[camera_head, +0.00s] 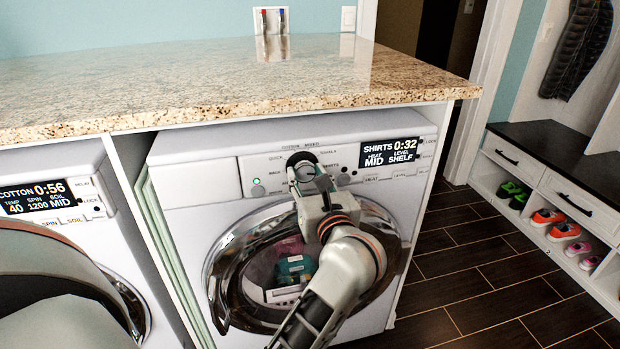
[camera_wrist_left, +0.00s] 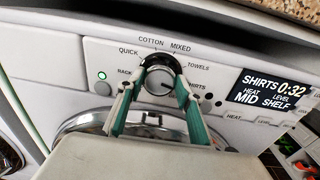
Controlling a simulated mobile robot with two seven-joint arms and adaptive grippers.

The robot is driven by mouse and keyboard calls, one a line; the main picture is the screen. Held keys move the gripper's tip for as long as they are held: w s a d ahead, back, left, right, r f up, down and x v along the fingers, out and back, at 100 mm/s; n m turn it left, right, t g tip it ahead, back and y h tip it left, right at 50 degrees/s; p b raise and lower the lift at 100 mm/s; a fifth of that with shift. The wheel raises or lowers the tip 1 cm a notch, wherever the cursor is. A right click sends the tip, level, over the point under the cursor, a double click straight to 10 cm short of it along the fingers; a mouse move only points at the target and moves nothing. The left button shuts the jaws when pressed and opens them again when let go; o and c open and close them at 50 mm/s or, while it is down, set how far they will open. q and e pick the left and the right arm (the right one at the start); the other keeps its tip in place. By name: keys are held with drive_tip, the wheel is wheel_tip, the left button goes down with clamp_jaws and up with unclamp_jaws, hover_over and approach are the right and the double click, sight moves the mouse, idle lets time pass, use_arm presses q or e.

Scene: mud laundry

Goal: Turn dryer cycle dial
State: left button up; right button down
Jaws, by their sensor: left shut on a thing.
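The dryer (camera_head: 195,180) stands under the counter, its front panel facing me. Its cycle dial (camera_head: 301,157) is a round silver knob with a dark ring, also seen in the left wrist view (camera_wrist_left: 158,88). Labels around it read RACK, QUICK, COTTON, MIXED, TOWELS and SHIRTS. The dryer's display (camera_head: 391,152) reads SHIRTS 0:32, HEAT MID, LEVEL SHELF. My left gripper (camera_head: 303,172) is at the dial, with its fingers shut on opposite sides of the knob, as the left wrist view (camera_wrist_left: 161,81) shows. My right gripper is not seen.
The granite counter (camera_head: 200,85) overhangs just above the panel. The round dryer door (camera_head: 225,275) is closed, with colored items behind its glass. A washer (camera_head: 60,165) stands to the left. A shoe bench (camera_head: 545,150) is at the right, with open floor (camera_head: 470,260) between.

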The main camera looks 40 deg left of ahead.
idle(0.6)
use_arm(q)
drive_tip(key=o, duration=1.1)
